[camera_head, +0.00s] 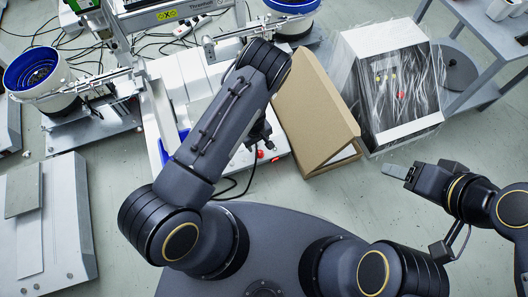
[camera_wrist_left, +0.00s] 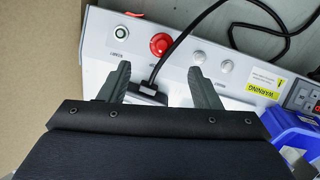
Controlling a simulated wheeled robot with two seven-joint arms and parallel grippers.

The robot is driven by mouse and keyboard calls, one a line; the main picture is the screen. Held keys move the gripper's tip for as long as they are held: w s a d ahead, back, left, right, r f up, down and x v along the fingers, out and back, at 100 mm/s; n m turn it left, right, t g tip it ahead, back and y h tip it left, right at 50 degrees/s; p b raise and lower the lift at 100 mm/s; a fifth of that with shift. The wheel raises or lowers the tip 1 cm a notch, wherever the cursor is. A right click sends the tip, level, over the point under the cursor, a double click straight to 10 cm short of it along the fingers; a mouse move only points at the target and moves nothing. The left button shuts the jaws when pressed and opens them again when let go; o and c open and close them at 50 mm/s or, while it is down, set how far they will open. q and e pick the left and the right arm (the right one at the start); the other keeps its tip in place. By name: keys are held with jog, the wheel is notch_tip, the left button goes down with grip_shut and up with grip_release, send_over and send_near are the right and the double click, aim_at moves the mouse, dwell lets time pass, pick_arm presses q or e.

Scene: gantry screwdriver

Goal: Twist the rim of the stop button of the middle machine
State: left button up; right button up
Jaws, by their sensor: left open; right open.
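The red stop button (camera_wrist_left: 161,44) is on the white panel of the middle machine (camera_head: 197,88). In the left wrist view it lies just beyond the fingertips, roughly centred between them. My left gripper (camera_wrist_left: 160,70) is open and empty, its two fingers spread. I cannot tell its height above the panel. In the head view, my left forearm covers part of the machine, and the stop button (camera_head: 261,154) shows just below the left gripper (camera_head: 262,136). My right gripper (camera_head: 395,171) is open and empty, away to the right over the floor.
A black cable (camera_wrist_left: 168,54) passes close beside the button. A round switch (camera_wrist_left: 121,33), white knobs (camera_wrist_left: 198,57) and a blue bin (camera_wrist_left: 295,130) are nearby. A cardboard box (camera_head: 305,110) stands right of the machine, then a plastic-wrapped cabinet (camera_head: 415,125).

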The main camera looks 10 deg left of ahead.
aim_at(260, 153)
pick_arm(q)
jog(key=f+b, duration=0.1)
jog(key=f, duration=0.3)
jog(key=f+b, duration=0.2)
jog(key=f, duration=0.2)
jog(key=shift+w+d+f, duration=0.1)
jog(key=shift+d+f, duration=0.1)
jog(key=shift+f, duration=0.1)
